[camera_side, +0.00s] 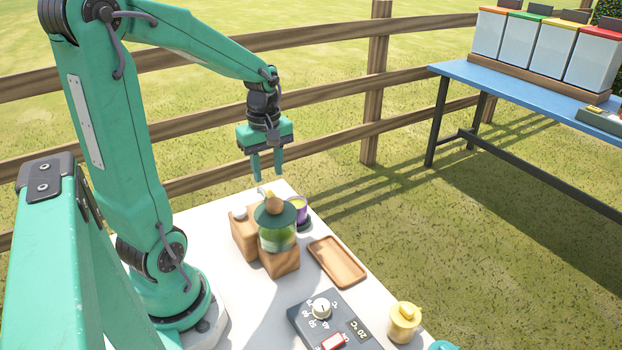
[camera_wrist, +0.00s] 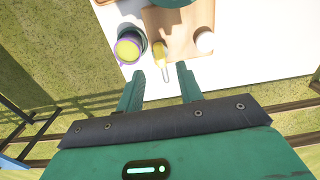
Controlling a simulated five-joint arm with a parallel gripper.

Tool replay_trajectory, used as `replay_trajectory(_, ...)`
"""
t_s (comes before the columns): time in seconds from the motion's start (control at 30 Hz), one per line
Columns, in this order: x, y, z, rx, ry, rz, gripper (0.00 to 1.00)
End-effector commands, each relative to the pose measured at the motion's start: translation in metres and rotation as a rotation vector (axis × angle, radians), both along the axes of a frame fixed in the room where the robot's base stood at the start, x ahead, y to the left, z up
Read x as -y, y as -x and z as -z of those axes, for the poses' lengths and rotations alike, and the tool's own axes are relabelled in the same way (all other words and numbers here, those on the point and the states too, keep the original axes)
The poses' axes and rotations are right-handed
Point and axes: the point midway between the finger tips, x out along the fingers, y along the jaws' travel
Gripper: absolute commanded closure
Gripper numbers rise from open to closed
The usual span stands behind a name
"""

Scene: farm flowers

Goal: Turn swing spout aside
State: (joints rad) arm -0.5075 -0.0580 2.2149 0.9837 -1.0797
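A dispenser with a glass jar (camera_side: 277,238) under a dark green lid stands on a wooden base (camera_side: 280,263) on the white table. The swing spout appears to be the small yellow piece (camera_wrist: 160,56) at the edge of the wood in the wrist view. It shows only partly in the side view, behind the lid. My gripper (camera_side: 266,178) hangs fingers down above the back of the dispenser. In the wrist view my gripper (camera_wrist: 160,72) is open, its two fingertips apart on either side of the spout's line. Nothing is between them, and contact is not visible.
A purple cup with yellow content (camera_side: 299,206) stands close beside the dispenser. A white knob (camera_side: 239,213) sits on the wooden block. A wooden tray (camera_side: 337,262), a dial box (camera_side: 320,309) and a yellow jar (camera_side: 404,322) stand nearer. A blue table (camera_side: 520,88) holds lidded bins.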

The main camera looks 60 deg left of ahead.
Motion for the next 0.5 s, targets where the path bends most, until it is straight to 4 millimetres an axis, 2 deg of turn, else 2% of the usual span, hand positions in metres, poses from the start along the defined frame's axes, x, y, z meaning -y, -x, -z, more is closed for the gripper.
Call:
replay_trajectory(0.2,0.000,0.000,-0.021,0.001,-0.001,-0.001,0.64)
replay_trajectory(0.5,0.000,0.000,-0.025,0.000,0.000,-0.001,0.64)
